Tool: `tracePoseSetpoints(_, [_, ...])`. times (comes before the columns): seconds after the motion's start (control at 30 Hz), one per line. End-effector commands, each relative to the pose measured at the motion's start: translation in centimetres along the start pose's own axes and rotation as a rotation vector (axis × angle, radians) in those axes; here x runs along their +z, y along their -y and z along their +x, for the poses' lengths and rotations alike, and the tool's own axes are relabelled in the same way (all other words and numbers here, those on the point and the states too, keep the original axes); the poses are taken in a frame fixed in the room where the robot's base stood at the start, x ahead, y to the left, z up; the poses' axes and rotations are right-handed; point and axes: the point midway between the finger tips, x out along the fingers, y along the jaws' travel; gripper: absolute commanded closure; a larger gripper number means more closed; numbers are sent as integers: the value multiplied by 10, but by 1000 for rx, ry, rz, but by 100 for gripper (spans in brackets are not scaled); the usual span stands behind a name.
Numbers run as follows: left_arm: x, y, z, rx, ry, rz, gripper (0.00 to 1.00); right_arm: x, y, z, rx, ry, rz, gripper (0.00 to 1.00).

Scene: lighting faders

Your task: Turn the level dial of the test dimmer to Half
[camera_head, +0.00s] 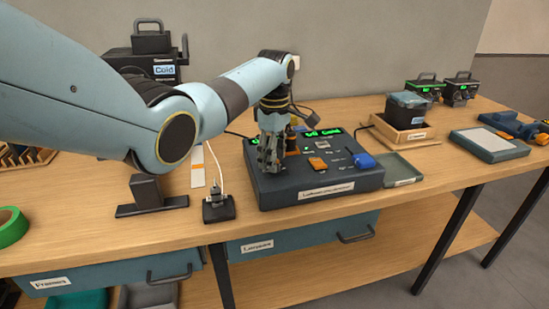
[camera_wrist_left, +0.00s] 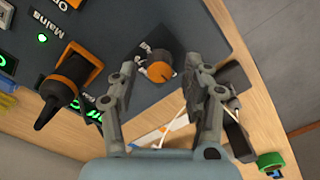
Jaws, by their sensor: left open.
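The test dimmer looks to be the dark console (camera_head: 325,187) on the wooden bench, with lit green displays, an orange button and a blue knob on top. In the left wrist view, a round dial with an orange face (camera_wrist_left: 159,71) sits on a dark plate near the console's edge. My left gripper (camera_head: 268,168) is over the console's left part, pointing down. In the left wrist view its open fingers (camera_wrist_left: 165,75) stand either side of the dial; contact cannot be told. The gripper hides the dial in the head view. My right gripper is not in view.
A black-and-orange lever (camera_wrist_left: 72,82) stands close to the left finger, beside the "Mains" label. A small black box with a white cable (camera_head: 218,208) is left of the console. A wooden tray (camera_head: 405,133) and a grey-green tray (camera_head: 398,168) stand right of it.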

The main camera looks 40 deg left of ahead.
Motion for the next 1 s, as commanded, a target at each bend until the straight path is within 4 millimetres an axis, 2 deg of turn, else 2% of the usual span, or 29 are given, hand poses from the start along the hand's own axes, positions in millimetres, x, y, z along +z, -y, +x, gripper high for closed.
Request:
tracePoseSetpoints(0.1, [0, 0, 6, 0, 0, 1, 50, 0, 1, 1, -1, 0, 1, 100])
tracePoseSetpoints(0.37, [0, 0, 7, 1, 0, 1, 50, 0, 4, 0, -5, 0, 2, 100])
tracePoseSetpoints(0.73, [0, 0, 7, 1, -1, 1, 99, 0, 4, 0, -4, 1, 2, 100])
tracePoseSetpoints(1.0, [0, 0, 6, 1, -1, 18, 100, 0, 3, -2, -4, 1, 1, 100])
